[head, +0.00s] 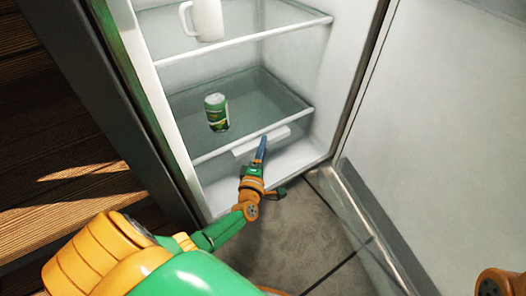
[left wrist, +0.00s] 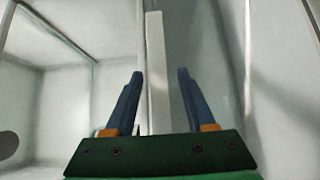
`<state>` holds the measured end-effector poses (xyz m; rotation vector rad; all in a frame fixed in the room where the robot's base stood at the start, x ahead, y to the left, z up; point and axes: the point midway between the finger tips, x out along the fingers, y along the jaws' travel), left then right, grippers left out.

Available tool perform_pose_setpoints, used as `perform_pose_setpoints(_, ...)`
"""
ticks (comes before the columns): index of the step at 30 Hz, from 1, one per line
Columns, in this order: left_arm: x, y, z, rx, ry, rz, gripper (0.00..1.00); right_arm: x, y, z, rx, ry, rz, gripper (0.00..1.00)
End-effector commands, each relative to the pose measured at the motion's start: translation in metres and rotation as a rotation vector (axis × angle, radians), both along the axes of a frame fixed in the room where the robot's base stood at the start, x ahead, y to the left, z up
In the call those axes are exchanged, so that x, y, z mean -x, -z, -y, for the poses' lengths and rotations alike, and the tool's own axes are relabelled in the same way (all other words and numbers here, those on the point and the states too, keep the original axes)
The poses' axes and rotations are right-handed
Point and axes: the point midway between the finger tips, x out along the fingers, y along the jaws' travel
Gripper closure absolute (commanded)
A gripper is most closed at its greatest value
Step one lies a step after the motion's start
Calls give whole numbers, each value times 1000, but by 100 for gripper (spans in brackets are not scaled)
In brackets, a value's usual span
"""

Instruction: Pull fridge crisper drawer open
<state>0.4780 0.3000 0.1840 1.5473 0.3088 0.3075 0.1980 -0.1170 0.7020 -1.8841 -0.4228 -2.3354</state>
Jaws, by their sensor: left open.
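The fridge stands open, and the white bar handle (head: 245,150) of the crisper drawer shows just under the front edge of the lower glass shelf. The drawer body is hard to make out; it looks closed, with no visible gap. My left gripper (head: 262,148) is at the handle, its blue fingers pointing into the fridge. In the left wrist view the gripper (left wrist: 158,100) is open, and the white handle (left wrist: 156,70) runs upright in the picture between the two fingers, with space on both sides. I cannot tell how deep it sits between them. My right gripper is out of view.
A green can (head: 216,112) stands on the lower shelf (head: 270,88), and a white jug (head: 206,20) on the upper shelf (head: 290,18). The open fridge door (head: 450,130) fills the right side. Tiled floor (head: 300,235) in front is clear. Wooden slats (head: 70,190) lie left.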

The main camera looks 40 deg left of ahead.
Motion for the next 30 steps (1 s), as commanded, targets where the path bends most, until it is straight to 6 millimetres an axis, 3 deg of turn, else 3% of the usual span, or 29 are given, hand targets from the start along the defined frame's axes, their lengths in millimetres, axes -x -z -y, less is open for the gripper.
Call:
perform_pose_setpoints(4, 0, 0, 0, -1, 0, 0, 45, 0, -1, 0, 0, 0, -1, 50)
perform_pose_setpoints(5, 0, 0, 0, -1, 0, 0, 50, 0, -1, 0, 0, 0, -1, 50)
perform_pose_setpoints(10, 0, 0, 0, -1, 0, -1, 96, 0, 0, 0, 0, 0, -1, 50)
perform_pose_setpoints(11, 0, 0, 0, -1, 0, -1, 100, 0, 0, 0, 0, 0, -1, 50)
perform_pose_setpoints(30, 1, 2, 1, 2, 1, -5, 100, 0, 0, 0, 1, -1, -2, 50)
